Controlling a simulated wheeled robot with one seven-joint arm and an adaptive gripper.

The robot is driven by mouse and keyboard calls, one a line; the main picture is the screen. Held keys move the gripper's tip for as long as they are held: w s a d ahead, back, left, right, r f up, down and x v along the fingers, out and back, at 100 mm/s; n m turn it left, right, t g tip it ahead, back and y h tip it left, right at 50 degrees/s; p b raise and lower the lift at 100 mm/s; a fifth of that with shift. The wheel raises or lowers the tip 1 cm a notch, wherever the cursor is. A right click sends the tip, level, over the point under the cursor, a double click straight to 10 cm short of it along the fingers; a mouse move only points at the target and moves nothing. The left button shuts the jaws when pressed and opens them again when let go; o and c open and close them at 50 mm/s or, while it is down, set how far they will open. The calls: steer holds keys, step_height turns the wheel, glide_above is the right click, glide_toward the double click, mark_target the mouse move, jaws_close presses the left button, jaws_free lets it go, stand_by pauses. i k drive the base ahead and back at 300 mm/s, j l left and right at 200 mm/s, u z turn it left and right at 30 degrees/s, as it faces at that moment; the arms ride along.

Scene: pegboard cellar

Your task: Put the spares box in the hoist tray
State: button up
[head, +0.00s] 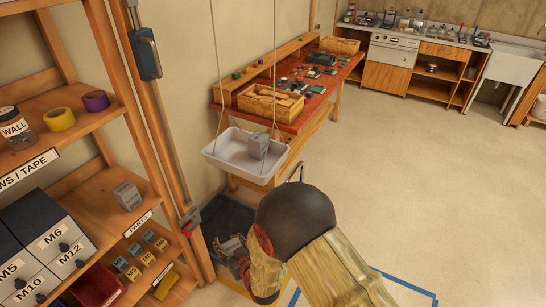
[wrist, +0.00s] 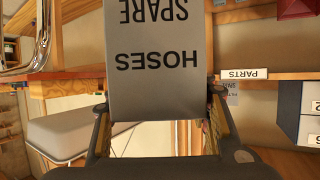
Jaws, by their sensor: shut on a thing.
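My gripper (wrist: 163,120) is shut on a grey box (wrist: 160,45), with a finger on each side of it. The box carries the words SPARE and HOSES, which show upside down in the wrist view. In the head view my arm hides much of the gripper, and a grey box (head: 232,246) shows beside it, low over the dark floor mat. The hoist tray (head: 225,160) is white and shallow and hangs on cords in front of the workbench. Another grey box (head: 258,146) stands in the tray. The tray is above and apart from the gripper.
A wooden shelf unit (head: 100,150) with drawers, tape rolls and small boxes stands at the left. A further grey box (head: 127,195) is on its shelf. The cluttered red-topped workbench (head: 310,112) is behind the tray. Open floor (head: 430,180) lies to the right.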

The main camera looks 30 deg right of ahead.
mark_target(230, 152)
steer(key=z, duration=1.9)
steer(key=j+z, duration=0.15)
steer(key=j, duration=0.25)
steer(key=k+j+z, duration=0.1)
steer(key=j, duration=0.25)
steer(key=k+j+z, duration=0.15)
steer(key=j, duration=0.2)
steer(key=k+j+z, duration=0.1)
steer(key=j, duration=0.25)
steer(key=k+j+z, duration=0.15)
steer(key=j, duration=0.2)
